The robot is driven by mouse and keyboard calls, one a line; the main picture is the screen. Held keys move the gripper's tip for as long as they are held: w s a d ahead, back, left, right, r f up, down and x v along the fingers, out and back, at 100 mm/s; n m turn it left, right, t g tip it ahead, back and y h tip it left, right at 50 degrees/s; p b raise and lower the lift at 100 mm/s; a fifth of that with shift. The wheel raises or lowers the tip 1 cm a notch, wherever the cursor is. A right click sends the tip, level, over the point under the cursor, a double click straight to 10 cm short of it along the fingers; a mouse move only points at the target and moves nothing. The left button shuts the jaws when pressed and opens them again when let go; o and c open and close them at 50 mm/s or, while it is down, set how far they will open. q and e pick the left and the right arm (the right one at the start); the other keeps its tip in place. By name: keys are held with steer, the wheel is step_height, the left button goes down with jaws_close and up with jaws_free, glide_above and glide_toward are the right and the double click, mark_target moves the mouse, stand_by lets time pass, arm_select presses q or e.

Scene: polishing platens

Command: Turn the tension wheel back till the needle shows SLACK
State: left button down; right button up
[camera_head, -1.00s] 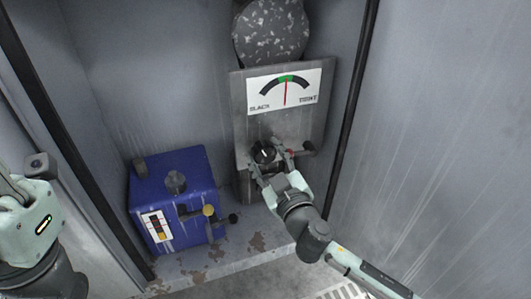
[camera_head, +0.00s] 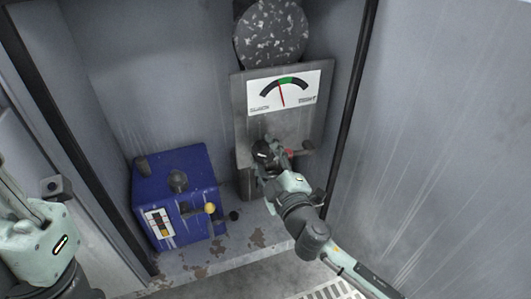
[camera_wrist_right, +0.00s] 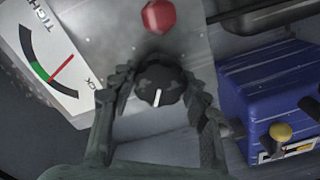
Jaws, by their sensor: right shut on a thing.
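The tension wheel is a small black knob (camera_wrist_right: 157,88) with a white mark, on a grey metal plate (camera_head: 310,125). My right gripper (camera_wrist_right: 160,95) is shut on the wheel, one finger on each side; in the head view the hand partly hides it. Above it is a white gauge (camera_head: 303,98) with SLACK at left, TIGHT at right and a green band at the top middle. Its red needle (camera_head: 282,94) leans slightly left of upright, near the green band's SLACK-side edge; it also shows in the wrist view (camera_wrist_right: 63,68). Part of my left gripper (camera_head: 40,235) shows at the left edge, fingertips unclear.
A red hexagonal part (camera_wrist_right: 159,15) is on the plate beside the wheel. A blue box (camera_head: 180,195) with a yellow knob (camera_head: 210,208) and levers stands left of the plate. A speckled round disc (camera_head: 271,35) is above. Grey walls (camera_head: 445,130) close in the right side.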

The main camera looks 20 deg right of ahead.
stand_by(0.3)
steer(key=o, duration=1.2)
steer(key=shift+c, duration=0.2)
steer(key=s, duration=1.2)
steer(key=shift+d, duration=0.2)
